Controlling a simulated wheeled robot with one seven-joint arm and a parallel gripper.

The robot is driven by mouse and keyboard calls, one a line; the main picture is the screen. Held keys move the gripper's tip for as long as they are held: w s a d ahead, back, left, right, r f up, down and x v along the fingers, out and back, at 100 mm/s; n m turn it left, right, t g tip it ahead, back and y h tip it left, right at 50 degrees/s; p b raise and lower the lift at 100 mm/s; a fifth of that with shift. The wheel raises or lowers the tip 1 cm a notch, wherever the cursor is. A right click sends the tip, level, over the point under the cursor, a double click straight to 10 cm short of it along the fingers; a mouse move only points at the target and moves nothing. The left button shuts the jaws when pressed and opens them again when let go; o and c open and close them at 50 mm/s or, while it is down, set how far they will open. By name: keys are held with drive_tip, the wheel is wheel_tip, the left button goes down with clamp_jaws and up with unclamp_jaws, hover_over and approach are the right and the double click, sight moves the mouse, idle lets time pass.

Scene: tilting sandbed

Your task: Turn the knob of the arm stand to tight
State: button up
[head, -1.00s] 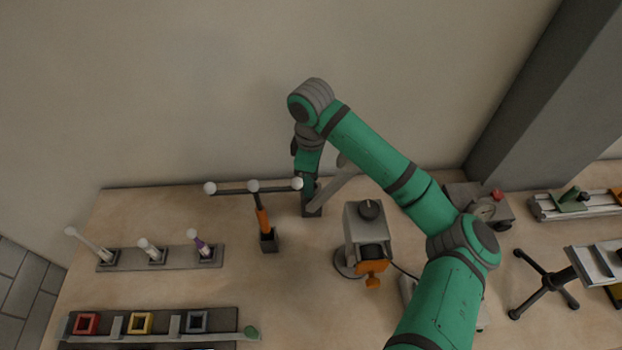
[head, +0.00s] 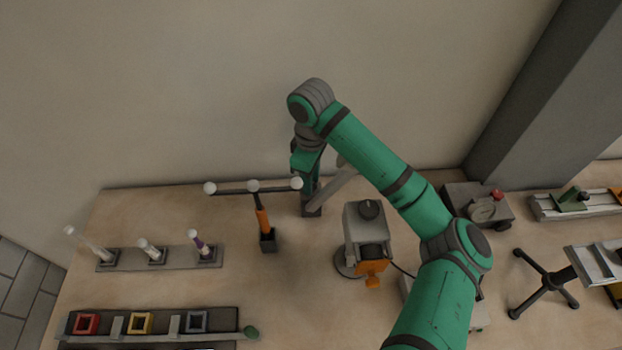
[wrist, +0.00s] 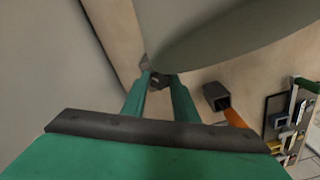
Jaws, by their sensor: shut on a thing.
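The arm stand has a dark square base (head: 312,210) at the back of the bench and a pale grey slanted arm (head: 336,186) rising to the right. In the wrist view its arm (wrist: 235,25) fills the top, very close to the camera. My gripper (wrist: 161,82) points down beside this arm, its green fingers shut on a small grey part low on the stand, which I take for the knob (wrist: 158,74). The fingers mostly hide the knob, and I cannot read its setting. In the head view my gripper (head: 310,190) covers it.
A T-shaped stand with white balls (head: 265,222) is close on the left. A rack with several pegs (head: 190,258) is further left. The wall is close behind.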

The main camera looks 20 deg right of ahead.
drive_tip(key=m, duration=0.5)
drive_tip(key=shift+r, duration=0.1)
drive_tip(key=shift+m, duration=2.5)
drive_tip(key=o, duration=0.8)
wheel_tip(320, 180, up, 11)
drive_tip(key=shift+f, duration=0.1)
drive_tip(key=shift+a, duration=0.1)
